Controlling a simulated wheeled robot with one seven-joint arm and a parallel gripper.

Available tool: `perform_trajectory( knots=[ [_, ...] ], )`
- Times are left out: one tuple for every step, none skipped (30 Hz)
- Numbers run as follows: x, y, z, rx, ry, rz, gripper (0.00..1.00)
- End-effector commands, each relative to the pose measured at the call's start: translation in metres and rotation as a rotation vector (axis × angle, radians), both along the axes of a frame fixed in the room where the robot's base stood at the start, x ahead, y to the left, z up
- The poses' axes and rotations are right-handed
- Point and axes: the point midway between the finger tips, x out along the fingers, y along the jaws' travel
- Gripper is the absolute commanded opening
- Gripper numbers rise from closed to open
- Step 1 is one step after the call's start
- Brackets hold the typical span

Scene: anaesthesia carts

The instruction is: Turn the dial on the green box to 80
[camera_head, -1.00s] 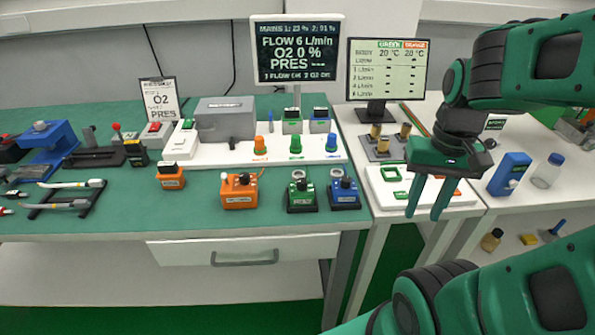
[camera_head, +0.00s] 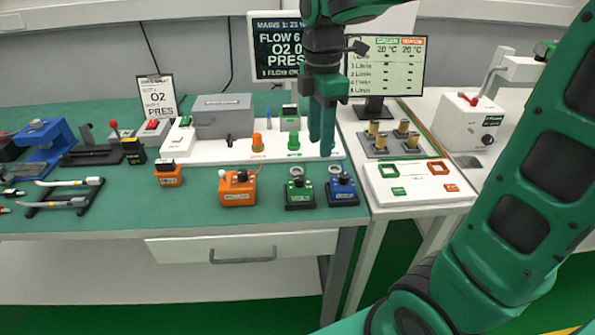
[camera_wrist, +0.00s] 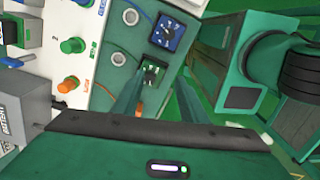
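The green box (camera_head: 300,194) sits on the green bench top near its front right edge, with a dark dial on its top, between the orange and blue boxes. The dial's reading is too small to tell. My gripper (camera_head: 321,148) points down, above and behind the green and blue boxes in the head view, touching neither. In the wrist view the green box (camera_wrist: 152,72) shows beyond and between my two spread fingers (camera_wrist: 160,84). My gripper is open and empty.
The blue box (camera_head: 342,190) stands close to the green box's right; the orange box (camera_head: 237,188) is to its left. Behind them a white panel (camera_head: 208,151) carries orange and green knobs. A monitor (camera_head: 272,46) stands behind my arm. Bench top in front is narrow.

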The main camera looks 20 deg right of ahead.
Motion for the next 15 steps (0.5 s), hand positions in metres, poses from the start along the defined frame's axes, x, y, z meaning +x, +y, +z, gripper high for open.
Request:
perform_trajectory(
  knots=[
    [0.008,0.012,0.001,0.002,0.003,0.095,0.39],
    [0.012,0.018,0.002,0.004,0.004,0.146,0.39],
    [0.015,0.025,0.003,0.005,0.005,0.202,0.39],
    [0.018,0.028,0.003,0.007,0.005,0.237,0.39],
    [0.019,0.032,0.004,0.007,0.005,0.266,0.39],
    [0.021,0.035,0.004,0.008,0.006,0.296,0.39],
    [0.022,0.037,0.003,0.009,0.007,0.314,0.39],
    [0.023,0.038,0.003,0.009,0.008,0.324,0.39],
    [0.023,0.039,0.001,0.010,0.009,0.334,0.39],
    [0.023,0.039,-0.001,0.010,0.009,0.338,0.39],
    [0.023,0.039,-0.004,0.010,0.010,0.339,0.39],
    [0.023,0.039,-0.008,0.010,0.010,0.339,0.39],
    [0.022,0.039,-0.012,0.010,0.010,0.338,0.39],
    [0.022,0.039,-0.017,0.010,0.011,0.337,0.39],
    [0.022,0.038,-0.023,0.010,0.011,0.336,0.39]
  ],
)
